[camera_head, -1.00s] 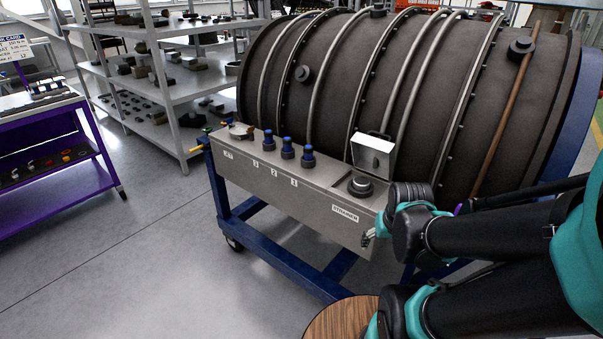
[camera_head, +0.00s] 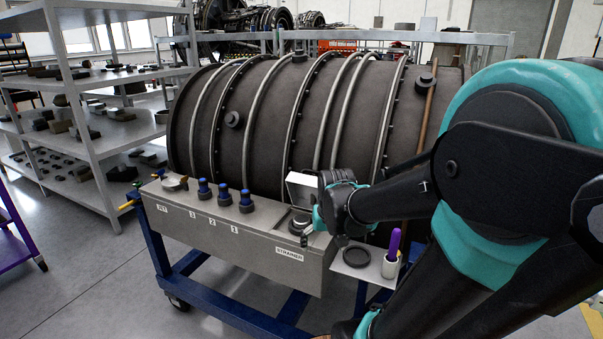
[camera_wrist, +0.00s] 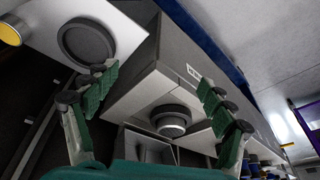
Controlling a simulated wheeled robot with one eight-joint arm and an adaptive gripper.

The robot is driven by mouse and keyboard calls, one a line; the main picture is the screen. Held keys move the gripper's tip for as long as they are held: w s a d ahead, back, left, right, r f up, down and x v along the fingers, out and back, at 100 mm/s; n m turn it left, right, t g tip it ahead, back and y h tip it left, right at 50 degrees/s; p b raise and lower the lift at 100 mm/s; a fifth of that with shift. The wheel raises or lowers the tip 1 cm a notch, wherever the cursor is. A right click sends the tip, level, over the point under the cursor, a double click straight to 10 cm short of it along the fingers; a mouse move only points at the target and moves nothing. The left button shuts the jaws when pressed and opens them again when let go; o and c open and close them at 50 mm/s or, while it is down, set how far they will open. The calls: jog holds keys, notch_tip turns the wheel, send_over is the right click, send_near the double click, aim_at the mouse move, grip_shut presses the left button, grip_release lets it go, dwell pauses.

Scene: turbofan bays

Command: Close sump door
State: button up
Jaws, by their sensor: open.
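The sump door (camera_head: 301,187) is a pale square lid standing raised at the right end of the grey sump box (camera_head: 265,250), above the STRAINER label. In the wrist view the door (camera_wrist: 148,147) seems to be the pale panel at the bottom. Below it in the head view is a round dark strainer cap (camera_head: 298,225), which also shows in the wrist view (camera_wrist: 170,120). My gripper (camera_head: 310,226) is close to the door, at its right. In the wrist view my gripper (camera_wrist: 156,92) is open and empty, fingers spread with the cap between and beyond them.
A side tray (camera_head: 352,268) carries a black disc (camera_head: 356,257) and a white cup (camera_head: 390,265) with a purple tool. Several blue-capped fittings (camera_head: 225,195) stand left on the box. The ribbed dark engine casing (camera_head: 270,120) is right behind. Floor is clear at front left.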

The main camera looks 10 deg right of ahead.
aim_at(313, 171)
jog(key=w+r+m, duration=0.1)
jog(key=w+r, duration=0.4)
jog(key=w+r+m+g, duration=0.1)
jog(key=w+r, duration=0.4)
jog(key=r, duration=0.1)
jog(key=w+r+m, duration=0.1)
jog(key=w+r, duration=0.4)
jog(key=r, duration=0.1)
jog(key=shift+w+d+g, duration=0.2)
jog(key=shift+d+g, duration=0.2)
jog(key=w+r+m+g, duration=0.1)
jog(key=w+r+m, duration=0.1)
jog(key=w+r, duration=0.35)
jog(key=w+r+m+g, duration=0.1)
jog(key=w+r, duration=0.1)
jog(key=r, duration=0.7)
jog(key=f, duration=1.1)
jog(key=d+f, duration=0.1)
jog(key=f, duration=0.5)
jog(key=shift+s, duration=0.1)
jog(key=shift+s+a, duration=0.1)
jog(key=c, duration=1.7)
